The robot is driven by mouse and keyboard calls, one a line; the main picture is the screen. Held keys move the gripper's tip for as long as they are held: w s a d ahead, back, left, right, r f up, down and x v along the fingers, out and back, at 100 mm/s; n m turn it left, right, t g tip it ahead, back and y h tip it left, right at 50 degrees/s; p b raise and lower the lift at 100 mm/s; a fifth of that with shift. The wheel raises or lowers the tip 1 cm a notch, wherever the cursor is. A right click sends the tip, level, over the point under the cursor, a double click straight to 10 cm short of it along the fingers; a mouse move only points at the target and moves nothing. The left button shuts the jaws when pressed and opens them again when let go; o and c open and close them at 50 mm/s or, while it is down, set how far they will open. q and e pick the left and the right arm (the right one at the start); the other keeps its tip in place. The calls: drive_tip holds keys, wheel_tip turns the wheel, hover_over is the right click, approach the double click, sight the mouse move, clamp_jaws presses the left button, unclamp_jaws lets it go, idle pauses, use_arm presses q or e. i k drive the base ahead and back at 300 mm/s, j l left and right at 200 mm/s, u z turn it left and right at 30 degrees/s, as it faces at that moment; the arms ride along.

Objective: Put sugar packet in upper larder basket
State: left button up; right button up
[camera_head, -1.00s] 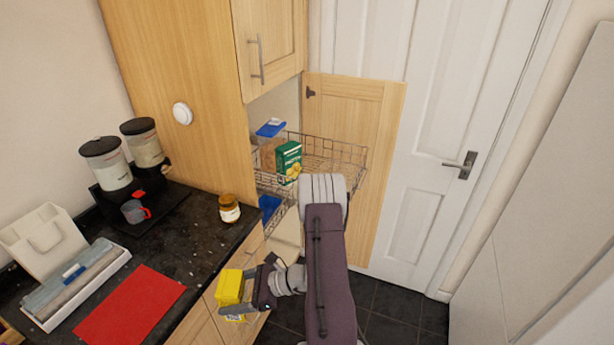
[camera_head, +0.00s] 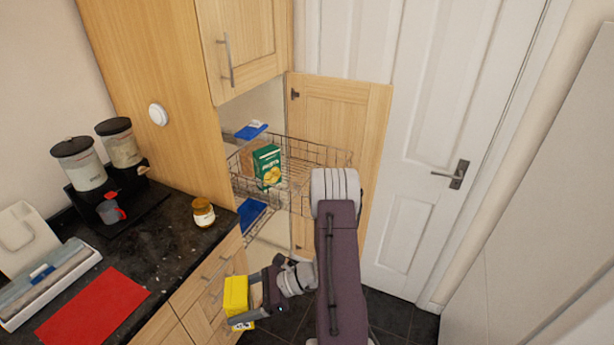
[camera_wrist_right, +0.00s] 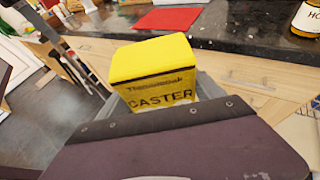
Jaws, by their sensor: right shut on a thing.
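The sugar packet (camera_head: 236,298) is yellow, and in the right wrist view the packet (camera_wrist_right: 152,62) shows the word "CASTER". My right gripper (camera_head: 249,299) is shut on it and holds it in front of the drawer fronts, below the counter top. The upper larder basket (camera_head: 318,160) is a wire basket pulled out of the tall cupboard, above and to the right of the packet. It holds a green box (camera_head: 267,167) and a brown packet at its left end; its right part looks bare. My arm hides a little of its front. My left gripper is out of view.
A lower basket with a blue item (camera_head: 251,214) sits beneath. The larder door (camera_head: 345,130) stands open behind the baskets. The dark counter (camera_head: 165,235) carries a honey-coloured jar (camera_head: 203,213), a red mat (camera_head: 92,309) and a dispenser with two canisters.

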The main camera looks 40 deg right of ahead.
sight(304, 173)
drive_tip(key=k+l, duration=0.1)
drive_tip(key=l, duration=0.35)
drive_tip(key=k+l, duration=0.1)
drive_tip(key=l, duration=0.3)
drive_tip(key=k+l, duration=0.15)
drive_tip(key=l, duration=0.3)
drive_tip(key=k+l+z, duration=0.1)
drive_tip(key=l, duration=0.3)
